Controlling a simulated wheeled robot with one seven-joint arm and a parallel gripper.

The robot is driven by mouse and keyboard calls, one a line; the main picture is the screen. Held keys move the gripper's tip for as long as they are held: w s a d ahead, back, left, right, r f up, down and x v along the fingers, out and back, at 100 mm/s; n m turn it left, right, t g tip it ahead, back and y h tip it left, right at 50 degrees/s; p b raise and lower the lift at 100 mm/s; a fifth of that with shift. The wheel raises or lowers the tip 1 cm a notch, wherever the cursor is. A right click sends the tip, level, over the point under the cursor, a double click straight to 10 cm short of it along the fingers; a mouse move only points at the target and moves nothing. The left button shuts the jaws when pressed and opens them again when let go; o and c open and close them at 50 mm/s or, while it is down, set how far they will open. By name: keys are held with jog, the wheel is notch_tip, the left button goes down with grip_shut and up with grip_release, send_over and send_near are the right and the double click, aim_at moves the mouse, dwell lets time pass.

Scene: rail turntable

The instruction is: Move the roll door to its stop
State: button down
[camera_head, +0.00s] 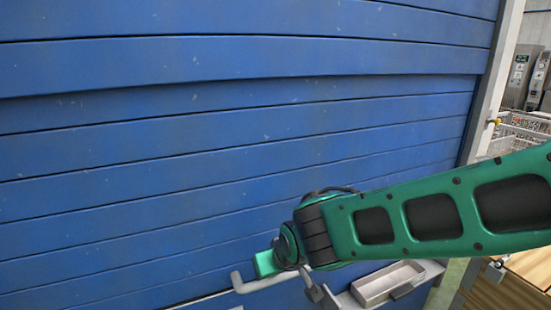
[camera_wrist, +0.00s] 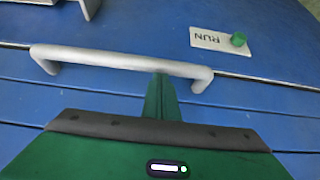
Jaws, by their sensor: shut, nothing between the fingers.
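The blue roll door (camera_head: 200,165), made of horizontal slats, fills most of the head view and the wrist view (camera_wrist: 110,100). Its grey bar handle (camera_head: 240,285) shows at the bottom of the head view and runs across the upper wrist view (camera_wrist: 110,57). My gripper (camera_head: 263,263) is at the handle; in the wrist view its green fingers (camera_wrist: 162,92) are together and empty. Their tips meet the right part of the bar in the picture; whether they touch it or pass behind it I cannot tell. In the head view, my arm hides the door's lower right.
A white RUN plate (camera_wrist: 207,38) with a green button (camera_wrist: 239,39) sits right of the handle. A grey metal tray (camera_head: 388,284) is at the lower right. A door post (camera_head: 490,85) stands at the right, with wire baskets (camera_head: 518,132) and a wooden surface beyond.

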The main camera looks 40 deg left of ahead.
jog(key=r, duration=0.4)
jog(key=shift+w+a+r, duration=0.1)
jog(key=shift+w+a, duration=0.1)
jog(key=shift+w, duration=0.15)
jog(key=v, duration=0.9)
jog(key=shift+s+r, duration=0.25)
jog(key=shift+s, duration=0.05)
jog(key=w+d+m+h, duration=0.15)
jog(key=w+d, duration=0.35)
jog(key=d, duration=0.5)
jog(key=w+d+m+t+h, duration=0.15)
jog(key=w+d, duration=0.35)
jog(key=d, duration=0.5)
jog(key=w+d+m+h, duration=0.15)
jog(key=w+d, duration=0.35)
jog(key=d, duration=0.5)
jog(key=s+d+m+g+h, duration=0.25)
jog(key=d+m, duration=0.35)
jog(key=d, duration=1.5)
jog(key=s+d+f+m+g, duration=0.1)
jog(key=s+d+f+m, duration=0.1)
jog(key=s+d, duration=0.7)
jog(key=s+d+f+m+g+y, duration=0.1)
jog(key=s+d+m, duration=0.4)
jog(key=s+d, duration=0.5)
jog(key=s+f, duration=0.1)
jog(key=s, duration=0.3)
jog(key=shift+f, duration=0.25)
